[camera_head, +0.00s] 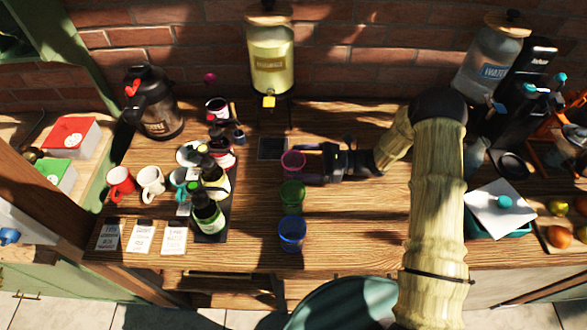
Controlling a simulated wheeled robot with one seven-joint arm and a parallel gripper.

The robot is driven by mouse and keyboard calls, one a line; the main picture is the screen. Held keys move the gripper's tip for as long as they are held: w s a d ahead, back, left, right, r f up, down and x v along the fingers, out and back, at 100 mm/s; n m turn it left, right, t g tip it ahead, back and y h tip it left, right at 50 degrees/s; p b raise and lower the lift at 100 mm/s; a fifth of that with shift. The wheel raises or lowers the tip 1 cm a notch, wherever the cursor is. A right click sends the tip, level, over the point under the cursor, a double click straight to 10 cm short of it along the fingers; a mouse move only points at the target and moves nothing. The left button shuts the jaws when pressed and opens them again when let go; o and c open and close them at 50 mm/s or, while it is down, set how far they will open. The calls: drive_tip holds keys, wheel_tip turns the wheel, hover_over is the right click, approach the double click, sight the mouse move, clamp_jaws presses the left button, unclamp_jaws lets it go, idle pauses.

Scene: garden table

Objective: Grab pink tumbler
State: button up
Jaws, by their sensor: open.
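The pink tumbler (293,163) stands upright on the wooden table, at the far end of a row with a green tumbler (291,197) and a blue tumbler (292,233). My gripper (306,162) reaches in from the right, low over the table, with its fingers pointing left. It is open, and its fingertips are at the right side of the pink tumbler. I cannot tell whether they touch it or how far they reach around it.
A dark square mat (272,148) lies behind the pink tumbler, below a yellow drink dispenser (271,60). A black tray (222,225) with bottles is to the left. Red and white mugs (151,183) stand further left. The wood right of the tumblers is mostly clear.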

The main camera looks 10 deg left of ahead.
sight(287, 164)
drive_tip(key=p+x, duration=0.1)
drive_tip(key=x, duration=0.1)
drive_tip(key=p+x, duration=0.1)
drive_tip(key=shift+s+a, duration=0.35)
drive_tip(key=shift+s, duration=0.05)
drive_tip(key=shift+a+f, duration=0.15)
drive_tip(key=shift+a, duration=0.25)
drive_tip(key=shift+c, duration=0.4)
drive_tip(key=c, duration=1)
